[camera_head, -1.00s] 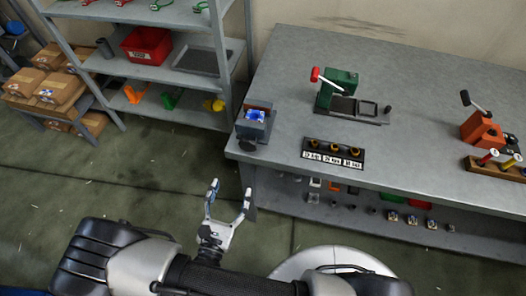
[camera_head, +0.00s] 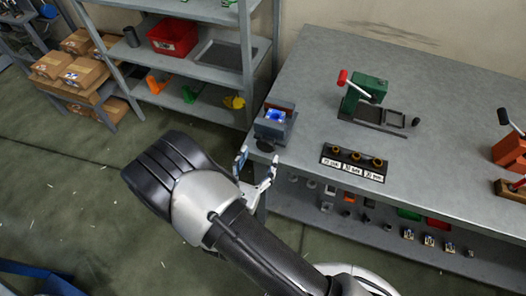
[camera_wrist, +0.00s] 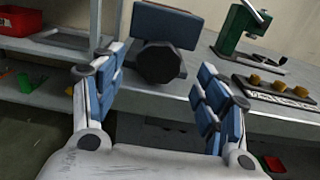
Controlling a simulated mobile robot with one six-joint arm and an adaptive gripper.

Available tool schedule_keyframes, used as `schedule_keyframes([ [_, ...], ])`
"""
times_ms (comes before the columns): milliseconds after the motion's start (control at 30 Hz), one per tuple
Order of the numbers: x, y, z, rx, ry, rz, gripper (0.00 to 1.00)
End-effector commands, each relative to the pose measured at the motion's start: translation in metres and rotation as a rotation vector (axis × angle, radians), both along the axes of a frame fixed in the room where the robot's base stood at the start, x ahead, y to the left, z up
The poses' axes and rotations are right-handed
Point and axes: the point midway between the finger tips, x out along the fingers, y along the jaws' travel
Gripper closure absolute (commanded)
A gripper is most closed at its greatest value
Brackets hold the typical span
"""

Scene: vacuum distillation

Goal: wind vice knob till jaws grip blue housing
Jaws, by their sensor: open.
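The grey vice (camera_head: 274,124) sits at the left front corner of the workbench, with the blue housing (camera_head: 276,115) between its jaws. I cannot tell whether the jaws touch the housing. The dark vice knob (camera_head: 266,145) faces the front of the bench. In the wrist view the knob (camera_wrist: 159,63) is a dark faceted disc ahead, between and beyond my fingers, below the vice body (camera_wrist: 165,25). My gripper (camera_head: 258,166) is open and empty just short of the knob. It also shows in the wrist view (camera_wrist: 157,95), with blue pads apart. The housing is hidden there.
A green press (camera_head: 364,92) and a tray with several brass pieces (camera_head: 353,163) stand on the workbench (camera_head: 430,160). An orange tool (camera_head: 508,150) is at the right. A shelf with a red bin (camera_head: 173,36) stands left of the bench.

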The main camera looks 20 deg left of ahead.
Motion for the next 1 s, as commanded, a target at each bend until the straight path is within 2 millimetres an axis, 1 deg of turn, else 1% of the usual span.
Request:
schedule_keyframes([
  [33, 0.010, -0.002, -0.001, 0.001, -0.001, -0.005, 0.33],
  [100, 0.020, -0.002, -0.001, 0.002, -0.001, -0.003, 0.33],
  [233, 0.032, -0.003, 0.000, 0.000, -0.001, -0.002, 0.33],
  [400, 0.038, -0.003, 0.000, 0.000, -0.001, 0.001, 0.33],
  [600, 0.038, -0.003, 0.000, 0.000, -0.001, 0.001, 0.33],
  [1000, 0.038, -0.003, 0.000, 0.000, -0.001, 0.000, 0.59],
])
